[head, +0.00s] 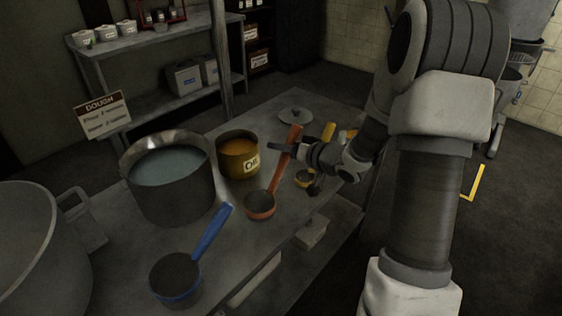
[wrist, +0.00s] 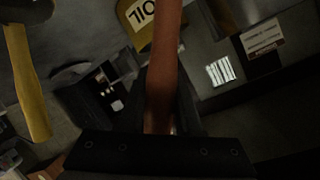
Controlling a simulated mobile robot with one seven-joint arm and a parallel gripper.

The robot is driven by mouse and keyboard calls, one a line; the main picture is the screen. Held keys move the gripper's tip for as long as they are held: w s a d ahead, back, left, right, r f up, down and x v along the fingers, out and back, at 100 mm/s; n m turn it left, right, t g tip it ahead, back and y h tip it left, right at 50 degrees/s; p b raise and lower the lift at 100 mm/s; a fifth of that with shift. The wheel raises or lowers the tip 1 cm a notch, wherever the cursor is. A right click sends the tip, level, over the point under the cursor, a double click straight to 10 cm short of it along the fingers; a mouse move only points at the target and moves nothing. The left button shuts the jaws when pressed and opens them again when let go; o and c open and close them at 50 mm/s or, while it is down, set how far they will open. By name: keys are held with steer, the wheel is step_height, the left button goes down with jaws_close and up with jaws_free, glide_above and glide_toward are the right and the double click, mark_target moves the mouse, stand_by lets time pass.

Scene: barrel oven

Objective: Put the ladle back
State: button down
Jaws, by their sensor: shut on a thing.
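The ladle with the orange-red handle (head: 281,170) has its bowl (head: 260,206) low, near the front edge of the worktop, and its handle tilted up and to the right. My gripper (head: 290,151) is shut on the upper part of this handle. In the wrist view the handle (wrist: 164,62) runs down between my dark fingers (wrist: 158,118). I cannot tell whether the bowl touches the worktop. A blue-handled ladle (head: 210,234) stands at the front left. A yellow-handled ladle (head: 328,131) is just behind my gripper, partly hidden by it; its handle also shows in the wrist view (wrist: 27,85).
The worktop (head: 232,254) holds a large pot of bluish liquid (head: 172,200), an oil pot (head: 230,166) and a lid (head: 296,116) at the back. A big metal vessel (head: 35,250) fills the left. A dough sign (head: 102,112) stands behind. Bare worktop shows between the blue and orange-red ladles.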

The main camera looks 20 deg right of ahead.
steer(key=shift+f+b, duration=0.5)
steer(key=shift+f, duration=1.45)
steer(key=c, duration=0.6)
jaws_free()
steer(key=p+v, duration=0.2)
steer(key=v, duration=1)
steer(key=shift+d, duration=0.1)
